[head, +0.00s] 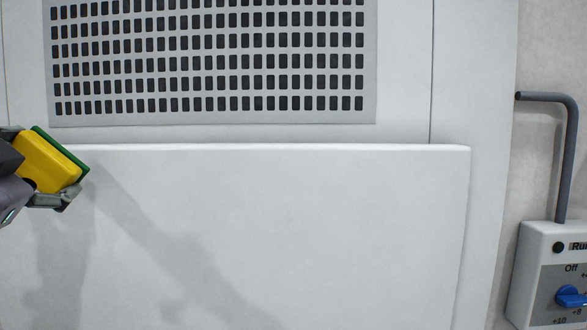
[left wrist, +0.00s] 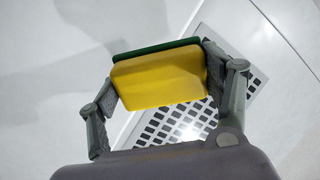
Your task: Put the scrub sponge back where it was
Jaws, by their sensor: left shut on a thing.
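The scrub sponge (head: 48,163) is a yellow block with a green scouring layer, at the left edge of the head view. My left gripper (head: 52,170) is shut on it and holds it in front of the white panel. In the left wrist view the sponge (left wrist: 160,78) sits between the two fingers of the left gripper (left wrist: 165,88), green side at the top. The sponge is tilted in the head view. My right gripper is not in view. The place where the sponge was cannot be told from these frames.
A white raised panel (head: 270,230) fills the lower middle, with a dark-slotted vent grille (head: 210,62) above it. A control box (head: 550,275) with a blue knob and a grey pipe (head: 568,160) are on the right. The space before the panel is clear.

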